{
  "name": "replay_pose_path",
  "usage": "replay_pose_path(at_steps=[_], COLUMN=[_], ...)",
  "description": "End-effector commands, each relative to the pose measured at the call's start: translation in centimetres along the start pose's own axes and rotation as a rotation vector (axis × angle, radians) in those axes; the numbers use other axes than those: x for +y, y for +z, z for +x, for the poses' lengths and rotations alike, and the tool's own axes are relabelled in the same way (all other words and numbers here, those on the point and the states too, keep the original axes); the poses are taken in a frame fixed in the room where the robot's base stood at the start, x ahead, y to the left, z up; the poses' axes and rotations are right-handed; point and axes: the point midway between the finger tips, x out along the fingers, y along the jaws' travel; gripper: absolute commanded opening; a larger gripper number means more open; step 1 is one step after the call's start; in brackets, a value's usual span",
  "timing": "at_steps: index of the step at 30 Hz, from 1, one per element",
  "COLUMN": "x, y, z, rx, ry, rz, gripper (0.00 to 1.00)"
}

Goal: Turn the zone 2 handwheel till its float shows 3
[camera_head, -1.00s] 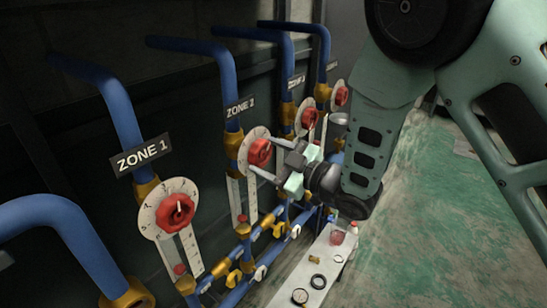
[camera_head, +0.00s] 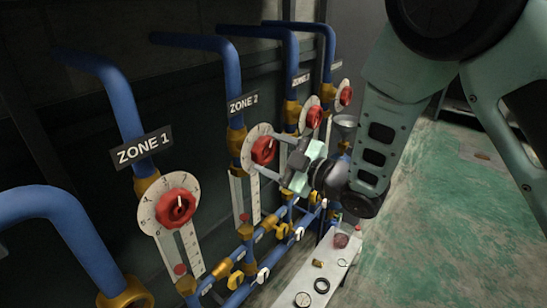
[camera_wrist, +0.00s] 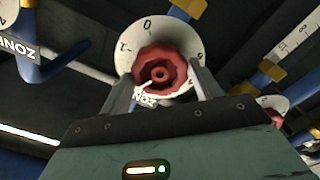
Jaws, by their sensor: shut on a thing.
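The zone 2 handwheel (camera_head: 264,150) is a red lobed knob on a white round dial, beside the "ZONE 2" sign (camera_head: 242,103). My gripper (camera_head: 281,152) is at this wheel from the right. In the wrist view my gripper (camera_wrist: 163,88) has one finger on each side of the red wheel (camera_wrist: 160,72) and is shut on it. The dial (camera_wrist: 188,40) shows a 0 at the top and a 1 at its left. The zone 2 float (camera_head: 244,217) is a red spot low on the white scale below; its reading is too small to tell.
The zone 1 handwheel (camera_head: 175,206) stands nearer, at the left. More red wheels, such as this one (camera_head: 314,117), stand behind. Blue pipes with yellow and white valve handles run below. A pale bench (camera_head: 296,284) with small parts stands under my arm. The green floor at right is open.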

Motion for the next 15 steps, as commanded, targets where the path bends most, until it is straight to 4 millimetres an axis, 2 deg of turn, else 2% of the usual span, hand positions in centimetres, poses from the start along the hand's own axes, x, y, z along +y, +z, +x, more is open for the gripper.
replay_pose_path(at_steps=[7, 15], x=[-0.16, -0.22], y=[0.29, 0.35], z=[-0.18, -0.2], rx=[-0.008, -0.008], ry=[-0.003, -0.004], rz=[-0.006, -0.104], gripper=[0.36, 0.36])
